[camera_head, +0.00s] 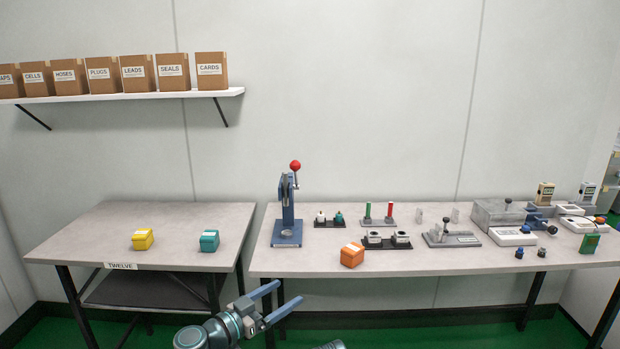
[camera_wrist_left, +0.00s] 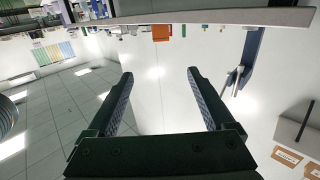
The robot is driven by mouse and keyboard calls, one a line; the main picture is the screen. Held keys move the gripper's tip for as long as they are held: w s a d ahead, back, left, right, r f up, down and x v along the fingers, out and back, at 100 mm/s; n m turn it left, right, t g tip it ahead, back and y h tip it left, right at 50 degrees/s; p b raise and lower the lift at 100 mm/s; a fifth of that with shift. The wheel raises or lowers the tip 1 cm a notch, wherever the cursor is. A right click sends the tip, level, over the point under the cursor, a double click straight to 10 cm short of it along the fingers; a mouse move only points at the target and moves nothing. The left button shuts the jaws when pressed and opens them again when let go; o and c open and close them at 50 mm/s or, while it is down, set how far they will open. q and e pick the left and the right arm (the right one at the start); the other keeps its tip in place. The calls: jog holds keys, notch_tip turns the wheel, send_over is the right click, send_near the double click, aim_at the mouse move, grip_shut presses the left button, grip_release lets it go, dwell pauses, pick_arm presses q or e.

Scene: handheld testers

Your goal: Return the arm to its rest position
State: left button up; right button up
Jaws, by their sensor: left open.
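My left gripper (camera_head: 289,292) is low in front of the tables, near the gap between them, in the head view. Its two fingers are spread and nothing is between them. In the left wrist view the gripper (camera_wrist_left: 160,73) also shows open and empty, with the room upside down behind it. An orange tester (camera_head: 352,255) sits at the front edge of the right table, apart from the gripper. A yellow tester (camera_head: 143,239) and a teal tester (camera_head: 209,241) stand on the left table. My right gripper is not in view.
The right table (camera_head: 300,264) carries a blue press (camera_head: 287,215) with a red knob, small racks and several devices. The left table (camera_head: 90,228) is mostly clear. A wall shelf (camera_head: 130,96) holds several labelled boxes. The space around the left gripper looks free.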

pick_arm(q)
jog(key=s+d+f+n+g+y, duration=0.1)
jog(key=s+f+g+y, duration=0.2)
jog(key=f, duration=0.4)
jog(key=s+f+n+g+y, duration=0.1)
jog(key=s+f+g+y, duration=0.15)
jog(key=f+g, duration=0.4)
jog(key=s+a+f+n+g+y, duration=0.3)
jog(key=s+a+f+n+y, duration=0.45)
jog(key=a, duration=0.35)
jog(key=s+d+m+y, duration=0.1)
jog(key=s+d+m, duration=0.35)
jog(key=d, duration=0.65)
notch_tip(320, 180, up, 30)
jog(key=p, duration=3)
jog(key=shift+s+f, duration=0.15)
jog(key=shift+s, duration=0.05)
jog(key=shift+d+g, duration=0.1)
jog(key=shift+g, duration=0.15)
